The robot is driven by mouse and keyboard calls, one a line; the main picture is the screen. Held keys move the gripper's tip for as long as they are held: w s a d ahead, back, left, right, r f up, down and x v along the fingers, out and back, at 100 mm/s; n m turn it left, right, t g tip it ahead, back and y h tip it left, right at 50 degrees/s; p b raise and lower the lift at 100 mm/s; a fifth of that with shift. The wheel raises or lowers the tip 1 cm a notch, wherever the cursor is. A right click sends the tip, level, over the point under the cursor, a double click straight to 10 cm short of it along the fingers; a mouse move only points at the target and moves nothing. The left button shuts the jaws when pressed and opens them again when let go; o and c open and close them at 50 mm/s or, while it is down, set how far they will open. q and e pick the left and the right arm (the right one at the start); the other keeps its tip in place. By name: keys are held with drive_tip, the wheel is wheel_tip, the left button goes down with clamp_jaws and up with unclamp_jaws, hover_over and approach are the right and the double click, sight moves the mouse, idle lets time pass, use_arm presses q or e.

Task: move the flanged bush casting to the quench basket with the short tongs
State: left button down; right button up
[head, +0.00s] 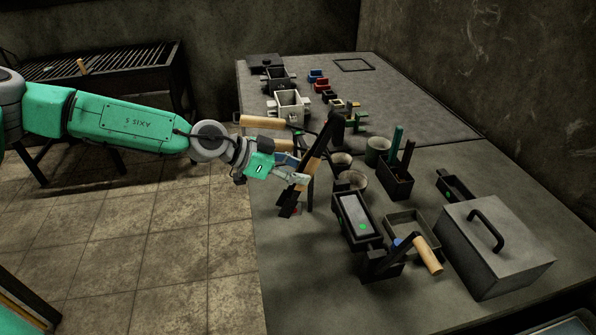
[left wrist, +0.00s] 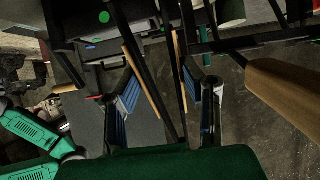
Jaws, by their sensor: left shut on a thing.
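My left gripper (head: 298,168) is shut on dark tongs with wooden strips on the handles (head: 314,152), which I take for the short tongs. They are held steeply tilted above the near left edge of the table. In the left wrist view the tongs' two long arms (left wrist: 150,85) run between the fingers of my left gripper (left wrist: 167,90). The lower end of the tongs is dark, with a small reddish spot by it; I cannot tell whether they grip anything. I cannot make out the flanged bush casting or a clear quench basket. My right gripper is not in view.
A black box with a pale top (head: 355,214), an open grey tray (head: 428,222), a wooden-handled tool (head: 428,254) and a big lidded grey box (head: 500,250) stand at the near right. Cups (head: 378,148) and a black holder (head: 396,184) are close behind the tongs.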

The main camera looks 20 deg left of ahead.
wheel_tip(320, 180, up, 6)
drive_tip(key=p, duration=0.5)
drive_tip(key=shift+f, duration=0.1)
